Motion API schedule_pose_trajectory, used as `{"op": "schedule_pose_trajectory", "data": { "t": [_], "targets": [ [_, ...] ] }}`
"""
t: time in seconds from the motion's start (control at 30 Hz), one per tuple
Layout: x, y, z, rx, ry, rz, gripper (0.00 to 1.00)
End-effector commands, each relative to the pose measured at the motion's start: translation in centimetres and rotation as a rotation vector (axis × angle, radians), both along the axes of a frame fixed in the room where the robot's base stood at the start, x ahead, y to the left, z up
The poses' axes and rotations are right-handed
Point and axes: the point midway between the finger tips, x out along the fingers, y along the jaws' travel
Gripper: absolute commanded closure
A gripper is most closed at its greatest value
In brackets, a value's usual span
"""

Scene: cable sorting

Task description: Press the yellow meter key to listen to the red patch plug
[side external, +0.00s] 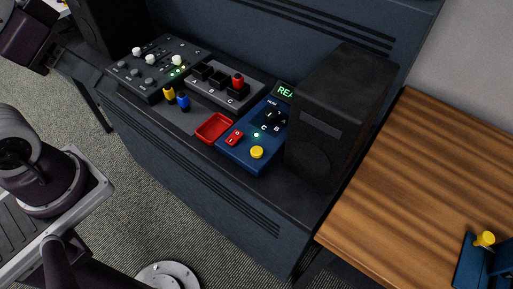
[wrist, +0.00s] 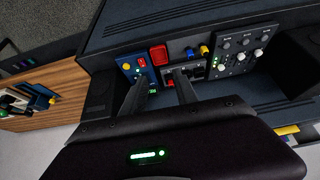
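The yellow meter key (side external: 257,152) is a round button at the front of the blue meter box (side external: 232,156). It also shows in the wrist view (wrist: 126,66). The red patch plug (side external: 238,79) stands upright at position C of the dark socket block (side external: 205,92). In the wrist view a bit of red (wrist: 169,84) shows between my fingers, probably this plug. My gripper (wrist: 160,76) is open and empty, its fingers apart, above and away from the console. In the side view only part of it shows at the upper left.
A black speaker (side external: 340,115) stands right beside the meter and hides part of its lit display (side external: 285,92). A red tray (side external: 214,127), a yellow plug (side external: 168,93) and a blue plug (side external: 183,102) lie left of it. A knobbed mixer (side external: 155,68) is farther left. A wooden table (side external: 420,180) stands right.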

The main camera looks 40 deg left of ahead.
Motion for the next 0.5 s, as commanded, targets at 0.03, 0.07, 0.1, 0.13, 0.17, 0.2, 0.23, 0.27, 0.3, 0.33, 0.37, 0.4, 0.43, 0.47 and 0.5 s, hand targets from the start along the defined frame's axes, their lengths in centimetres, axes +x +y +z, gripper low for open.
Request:
{"op": "schedule_pose_trajectory", "data": {
  "t": [0.03, 0.07, 0.1, 0.13, 0.17, 0.2, 0.23, 0.27, 0.3, 0.33, 0.37, 0.4, 0.43, 0.47, 0.5],
  "targets": [
    [0.00, 0.00, 0.00, 0.000, 0.000, 0.000, 0.76],
    [0.00, 0.00, 0.00, 0.000, 0.000, 0.000, 0.82],
    [0.00, 0.00, 0.00, 0.000, 0.000, 0.000, 0.90],
    [0.00, 0.00, 0.00, 0.000, 0.000, 0.000, 0.96],
    [0.00, 0.00, 0.00, 0.000, 0.000, 0.000, 1.00],
    [0.00, 0.00, 0.00, 0.000, 0.000, 0.000, 1.00],
    [0.00, 0.00, 0.00, 0.000, 0.000, 0.000, 1.00],
    [0.00, 0.00, 0.00, 0.000, 0.000, 0.000, 1.00],
    [0.00, 0.00, 0.00, 0.000, 0.000, 0.000, 1.00],
    [0.00, 0.00, 0.00, 0.000, 0.000, 0.000, 1.00],
    [0.00, 0.00, 0.00, 0.000, 0.000, 0.000, 1.00],
    [0.00, 0.00, 0.00, 0.000, 0.000, 0.000, 1.00],
    [0.00, 0.00, 0.00, 0.000, 0.000, 0.000, 1.00],
    [0.00, 0.00, 0.00, 0.000, 0.000, 0.000, 1.00],
    [0.00, 0.00, 0.00, 0.000, 0.000, 0.000, 1.00]
  ]
}}
